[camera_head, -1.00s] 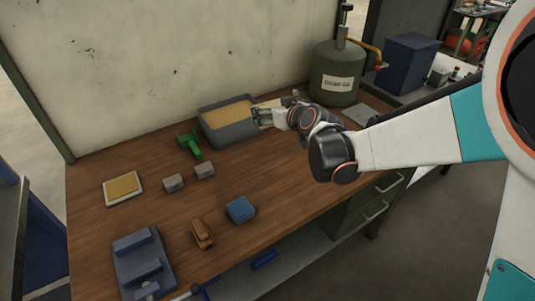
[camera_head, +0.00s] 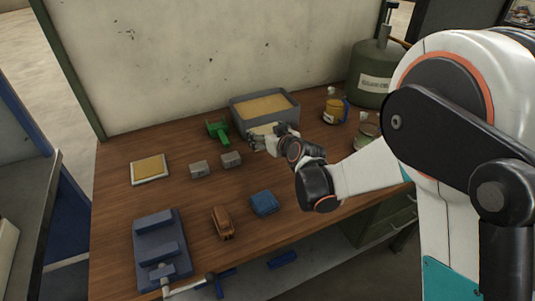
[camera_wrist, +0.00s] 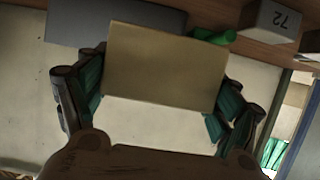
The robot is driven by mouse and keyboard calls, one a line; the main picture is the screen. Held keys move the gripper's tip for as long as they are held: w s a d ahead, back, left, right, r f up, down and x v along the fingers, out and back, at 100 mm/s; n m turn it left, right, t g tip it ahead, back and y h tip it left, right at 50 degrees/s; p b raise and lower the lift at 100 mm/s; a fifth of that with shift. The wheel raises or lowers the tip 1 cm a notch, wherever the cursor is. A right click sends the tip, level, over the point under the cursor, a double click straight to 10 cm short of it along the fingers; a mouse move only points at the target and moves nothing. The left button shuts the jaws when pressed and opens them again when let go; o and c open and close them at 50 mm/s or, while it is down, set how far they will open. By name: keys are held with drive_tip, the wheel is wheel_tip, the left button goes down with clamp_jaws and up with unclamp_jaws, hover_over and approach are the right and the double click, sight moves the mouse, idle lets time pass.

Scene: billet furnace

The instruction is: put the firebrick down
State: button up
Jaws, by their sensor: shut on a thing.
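The firebrick (camera_wrist: 165,65) is a flat tan block. It fills the middle of the wrist view, between the green-padded fingers of my gripper (camera_wrist: 157,88), which is shut on it. In the head view my gripper (camera_head: 258,142) is just in front of the grey sand-filled tray (camera_head: 239,113). The firebrick (camera_head: 266,129) shows there as a pale strip against the tray's front, partly hidden by my gripper. I cannot tell whether its underside touches the table.
On the wooden table (camera_head: 180,207), a green tool (camera_head: 217,131) and two grey blocks (camera_head: 198,169) (camera_head: 231,159) stand left of my gripper. A blue block (camera_head: 264,203) and brown object (camera_head: 222,222) lie nearer. A yellow cup (camera_head: 335,110) and jar (camera_head: 367,131) stand right.

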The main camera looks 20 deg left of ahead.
wheel_tip(320, 180, down, 7)
drive_tip(key=shift+r+b, duration=0.1)
drive_tip(key=shift+b, duration=0.9)
drive_tip(key=o, duration=1.2)
